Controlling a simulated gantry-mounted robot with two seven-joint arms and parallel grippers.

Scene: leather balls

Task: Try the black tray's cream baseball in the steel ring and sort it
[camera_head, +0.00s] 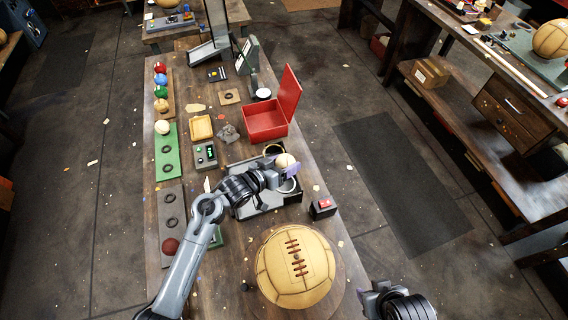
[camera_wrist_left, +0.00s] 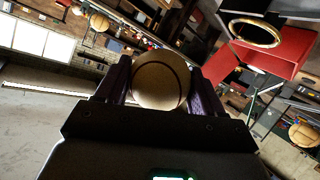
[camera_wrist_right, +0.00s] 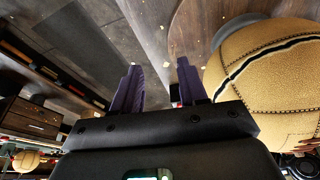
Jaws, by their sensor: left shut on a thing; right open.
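My left gripper (camera_head: 284,168) is shut on a cream baseball (camera_head: 285,159), held above the grey stand (camera_head: 264,200). The ball also shows between the purple fingers in the left wrist view (camera_wrist_left: 160,80). The steel ring (camera_head: 294,187) is just below and right of the gripper, partly hidden by it. A brass ring (camera_head: 275,149) stands behind the ball and shows in the left wrist view (camera_wrist_left: 257,33). A dark grey tray (camera_head: 164,190) at the left has black rings and a dark red ball (camera_head: 170,245). My right gripper (camera_head: 372,294) is open and empty, beside the large ball.
A large laced tan ball (camera_head: 298,267) fills the near bench. A green tray (camera_head: 174,174) holds a white ball (camera_head: 162,127); a wooden tray (camera_head: 170,98) holds coloured balls. An open red box (camera_head: 265,120) stands behind the rings. A red-buttoned box (camera_head: 323,208) sits at the right edge.

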